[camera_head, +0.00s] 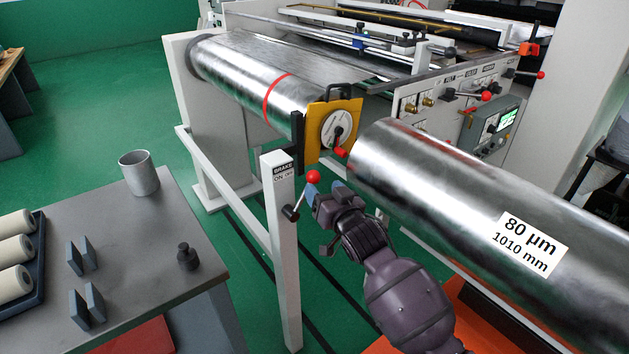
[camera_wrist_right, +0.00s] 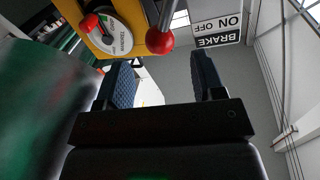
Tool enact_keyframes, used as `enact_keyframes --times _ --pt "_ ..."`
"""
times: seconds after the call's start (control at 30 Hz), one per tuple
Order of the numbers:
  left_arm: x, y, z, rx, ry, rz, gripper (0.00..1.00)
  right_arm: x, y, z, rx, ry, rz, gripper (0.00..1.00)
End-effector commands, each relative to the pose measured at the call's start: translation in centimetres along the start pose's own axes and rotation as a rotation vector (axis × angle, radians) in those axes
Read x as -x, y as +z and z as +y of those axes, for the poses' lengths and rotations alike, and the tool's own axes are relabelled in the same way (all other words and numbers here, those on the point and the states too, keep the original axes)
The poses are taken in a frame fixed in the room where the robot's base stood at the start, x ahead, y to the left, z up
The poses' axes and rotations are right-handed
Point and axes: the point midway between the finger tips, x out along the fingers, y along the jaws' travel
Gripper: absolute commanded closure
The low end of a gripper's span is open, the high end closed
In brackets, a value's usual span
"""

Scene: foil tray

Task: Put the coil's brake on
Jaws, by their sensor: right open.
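The brake lever, with a red ball knob (camera_head: 313,176), sits on a pale post under a BRAKE ON/OFF label (camera_head: 283,172). The lever leans right, to the OFF side. The coil (camera_head: 235,75), silvery with a red band, is mounted behind the post. My right gripper (camera_head: 325,190) is open just right of and below the knob. In the right wrist view the red knob (camera_wrist_right: 160,40) appears between and just beyond the open fingertips (camera_wrist_right: 164,68); whether they touch is unclear. The label also shows there (camera_wrist_right: 216,30). My left gripper is out of view.
A large spare roll (camera_head: 450,195) marked 80 µm lies close to the right of my gripper. A yellow plate with a dial (camera_head: 336,127) and red handle is at the coil's end. A grey table (camera_head: 130,240) with blocks and a cup stands left.

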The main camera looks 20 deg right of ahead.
Motion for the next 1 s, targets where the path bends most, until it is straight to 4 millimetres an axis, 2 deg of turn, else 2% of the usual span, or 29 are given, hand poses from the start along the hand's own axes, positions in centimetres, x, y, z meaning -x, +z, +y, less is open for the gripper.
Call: enact_keyframes --times 0.1,0.3,0.5,0.77,0.83,1.0 --pt "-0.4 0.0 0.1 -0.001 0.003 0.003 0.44 -1.9 0.3 0.1 0.002 0.0 -0.002 0.38" --pt "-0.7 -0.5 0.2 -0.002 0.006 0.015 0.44 -4.2 0.2 0.1 0.001 0.001 -0.002 0.38" --pt "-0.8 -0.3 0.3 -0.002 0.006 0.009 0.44 -5.2 0.1 0.1 0.001 0.001 -0.001 0.38" --pt "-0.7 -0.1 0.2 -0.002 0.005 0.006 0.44 -5.2 0.0 0.1 0.001 0.001 -0.001 0.38" --pt "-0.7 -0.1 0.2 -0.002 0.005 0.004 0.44 -5.2 0.0 0.1 0.001 0.001 -0.001 0.44" --pt "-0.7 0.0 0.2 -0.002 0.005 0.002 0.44 -5.2 0.1 0.1 0.001 0.001 -0.001 0.7"
